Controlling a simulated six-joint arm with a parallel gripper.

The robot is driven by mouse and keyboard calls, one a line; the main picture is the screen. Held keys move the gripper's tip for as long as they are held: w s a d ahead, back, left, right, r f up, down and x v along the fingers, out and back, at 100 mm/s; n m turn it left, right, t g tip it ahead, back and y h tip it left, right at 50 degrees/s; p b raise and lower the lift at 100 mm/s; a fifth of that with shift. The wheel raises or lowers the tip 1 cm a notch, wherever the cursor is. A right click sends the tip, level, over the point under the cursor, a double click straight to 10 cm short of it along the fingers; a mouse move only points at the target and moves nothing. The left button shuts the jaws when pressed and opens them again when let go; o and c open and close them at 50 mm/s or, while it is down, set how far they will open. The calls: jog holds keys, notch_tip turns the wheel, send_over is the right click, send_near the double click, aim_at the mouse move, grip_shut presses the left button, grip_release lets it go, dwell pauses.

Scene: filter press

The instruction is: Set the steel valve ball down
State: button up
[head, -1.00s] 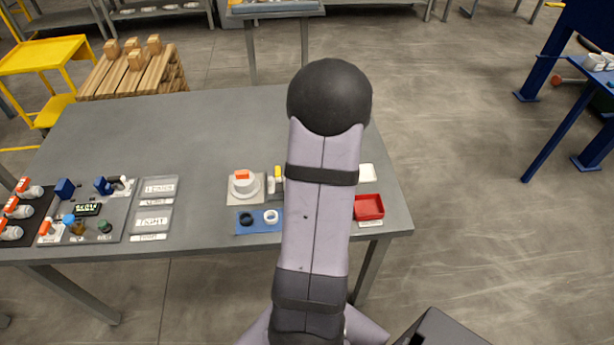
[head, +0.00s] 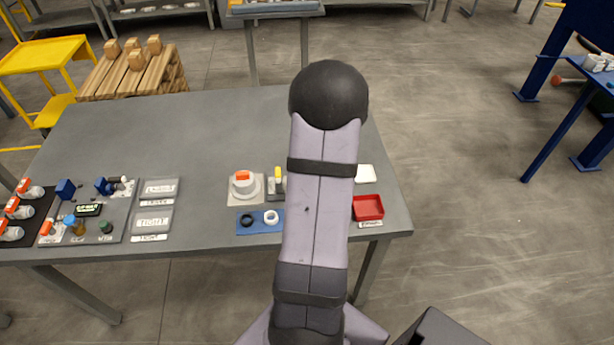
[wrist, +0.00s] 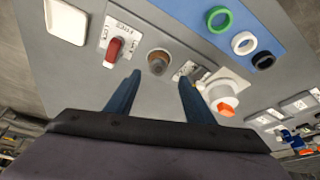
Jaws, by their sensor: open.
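The steel valve ball appears to be the rounded grey-brown piece (wrist: 157,63) in the wrist view. It sits in a round dark seat on a grey plate, just beyond my fingertips. My gripper (wrist: 160,78) is open, with its two blue fingers apart on either side of the line to the ball. I see nothing held between them. In the head view my own arm hides the gripper and the ball.
A red-handled switch (wrist: 113,48) stands left of the ball. A white fixture with an orange top (wrist: 222,95) stands close right, also in the head view (head: 243,184). A blue mat (wrist: 195,14) holds rings. A red tray (head: 368,207) lies at the table's right edge.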

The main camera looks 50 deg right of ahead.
jog(key=shift+p+x, duration=0.75)
jog(key=shift+x, duration=1.8)
jog(key=shift+d, duration=0.15)
jog(key=c, duration=1.2)
notch_tip(320, 180, up, 10)
jog(key=shift+b, duration=0.4)
